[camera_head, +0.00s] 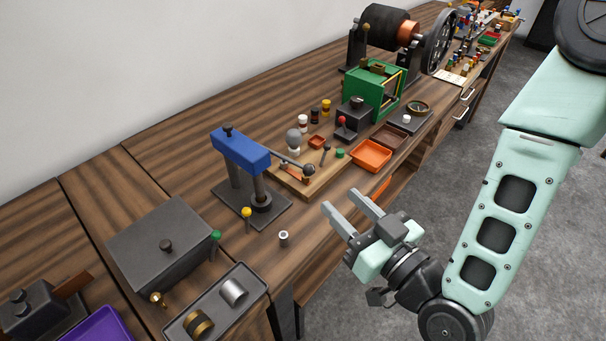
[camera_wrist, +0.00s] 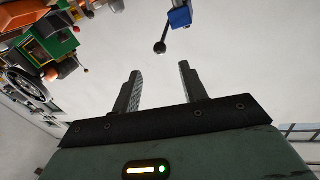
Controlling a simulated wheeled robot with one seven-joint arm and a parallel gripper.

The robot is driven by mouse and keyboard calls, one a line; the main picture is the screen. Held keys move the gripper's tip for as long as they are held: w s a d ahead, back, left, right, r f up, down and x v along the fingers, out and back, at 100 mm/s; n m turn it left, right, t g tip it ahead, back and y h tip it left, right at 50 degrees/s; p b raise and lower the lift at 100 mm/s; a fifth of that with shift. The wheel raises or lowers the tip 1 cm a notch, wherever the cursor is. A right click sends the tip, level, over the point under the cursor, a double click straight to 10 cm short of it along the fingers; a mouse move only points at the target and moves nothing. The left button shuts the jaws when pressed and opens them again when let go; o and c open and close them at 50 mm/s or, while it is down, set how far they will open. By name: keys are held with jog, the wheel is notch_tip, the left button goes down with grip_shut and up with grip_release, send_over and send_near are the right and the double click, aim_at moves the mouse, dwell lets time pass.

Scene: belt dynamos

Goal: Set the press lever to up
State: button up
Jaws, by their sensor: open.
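The press (camera_head: 240,152) stands on the wooden bench, with a blue head on dark columns and a dark base plate. Its lever (camera_head: 290,163) is a thin rod ending in a dark ball knob; it sticks out to the right and slopes slightly down. In the wrist view the lever's knob (camera_wrist: 159,47) and the blue press head (camera_wrist: 180,16) show beyond the fingers. My gripper (camera_head: 341,207) is open and empty, in front of the bench edge, to the lower right of the knob and apart from it. In the wrist view the gripper (camera_wrist: 160,80) has its two fingers spread.
A wooden board (camera_head: 318,182) with small parts lies behind the lever. An orange tray (camera_head: 371,155) is to its right. A grey box (camera_head: 163,243) and a tray with metal cylinders (camera_head: 216,315) stand at front left. A small metal nut (camera_head: 284,239) sits near the bench edge.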

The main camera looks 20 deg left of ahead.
aim_at(306, 165)
jog(key=p+x, duration=0.1)
jog(key=x, duration=1)
jog(key=shift+a+r, duration=0.1)
jog(key=shift+a, duration=0.05)
jog(key=shift+w+a+p, duration=0.35)
jog(key=shift+w+a, duration=0.1)
jog(key=shift+a, duration=0.1)
grip_shut()
